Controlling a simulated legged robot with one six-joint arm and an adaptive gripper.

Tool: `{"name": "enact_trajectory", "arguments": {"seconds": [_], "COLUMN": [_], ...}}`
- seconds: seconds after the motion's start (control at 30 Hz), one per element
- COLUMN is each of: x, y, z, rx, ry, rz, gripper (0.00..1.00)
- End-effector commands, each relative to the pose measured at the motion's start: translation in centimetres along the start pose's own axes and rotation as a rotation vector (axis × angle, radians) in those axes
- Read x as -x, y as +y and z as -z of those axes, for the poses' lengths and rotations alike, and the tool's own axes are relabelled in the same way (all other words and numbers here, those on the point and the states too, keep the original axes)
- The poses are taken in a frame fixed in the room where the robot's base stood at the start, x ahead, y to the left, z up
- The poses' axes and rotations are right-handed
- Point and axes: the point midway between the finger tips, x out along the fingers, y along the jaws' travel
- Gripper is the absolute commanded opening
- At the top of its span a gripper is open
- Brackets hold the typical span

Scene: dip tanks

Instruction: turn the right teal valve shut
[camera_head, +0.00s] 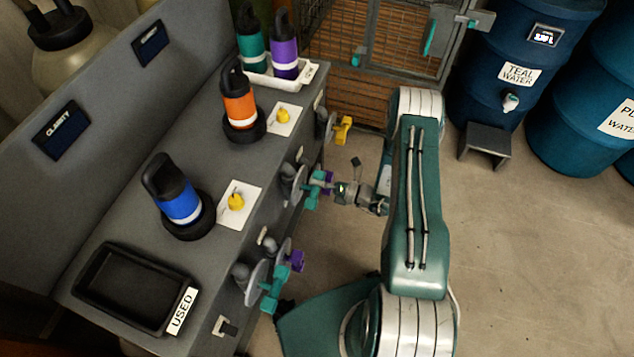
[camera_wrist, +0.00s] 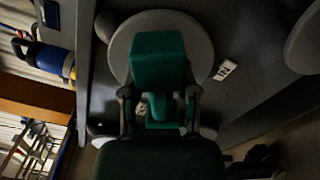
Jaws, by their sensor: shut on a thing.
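The farther teal valve (camera_head: 313,192) sticks out from the bench's front face, with a purple valve (camera_head: 327,177) close beside it. Facing the bench, this is the right teal valve. My gripper (camera_head: 336,189) reaches it from the right of the picture. In the wrist view the teal handle (camera_wrist: 158,62) stands before a round grey disc, and my gripper (camera_wrist: 158,98) is shut on it, one finger on each side. The nearer teal valve (camera_head: 272,290) stands apart from my gripper, next to another purple valve (camera_head: 296,261).
On the bench (camera_head: 120,215) stand a blue bottle (camera_head: 180,203), an orange bottle (camera_head: 239,108) and a black tray (camera_head: 110,262) labelled USED. A yellow valve (camera_head: 343,129) sticks out beyond my gripper. Blue barrels (camera_head: 522,45) stand at the back right. The floor to the right is clear.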

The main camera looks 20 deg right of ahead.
Motion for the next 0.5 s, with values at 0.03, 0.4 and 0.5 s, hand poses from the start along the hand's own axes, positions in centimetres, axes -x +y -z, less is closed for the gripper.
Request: {"name": "enact_trajectory", "arguments": {"seconds": [0.03,0.4,0.5], "x": [-0.07,-0.07,-0.07], "y": [-0.12,-0.94,-1.09], "z": [-0.82,-0.65,-0.59], "rx": [-0.028,-0.323,-0.379], "ry": [-0.012,-0.011,-0.011], "rz": [-0.001,0.0,0.001], "gripper": [0.0,0.0,0.0]}}
